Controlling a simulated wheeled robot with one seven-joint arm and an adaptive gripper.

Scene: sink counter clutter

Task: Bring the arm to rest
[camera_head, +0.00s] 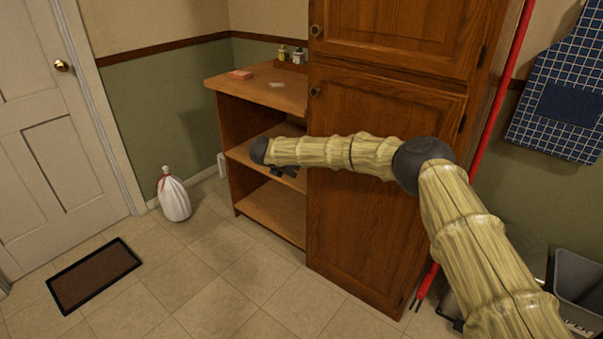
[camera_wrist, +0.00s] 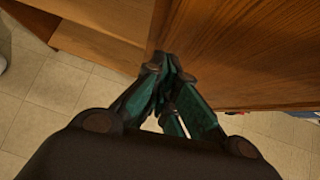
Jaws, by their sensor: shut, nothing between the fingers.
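My arm reaches in from the lower right of the head view and extends left across the front of the wooden cabinet (camera_head: 385,165). My gripper (camera_head: 284,172) is at the arm's far left end, in front of the open shelves (camera_head: 268,215). In the wrist view my gripper (camera_wrist: 168,75) has its green fingers drawn together and empty. The cabinet's wood (camera_wrist: 245,50) fills the upper right of the wrist view. I cannot tell whether the fingertips touch it.
A white bag (camera_head: 173,197) and a dark mat (camera_head: 95,274) lie on the left floor. A grey bin (camera_head: 578,280) stands at right. The middle floor (camera_head: 200,270) is clear.

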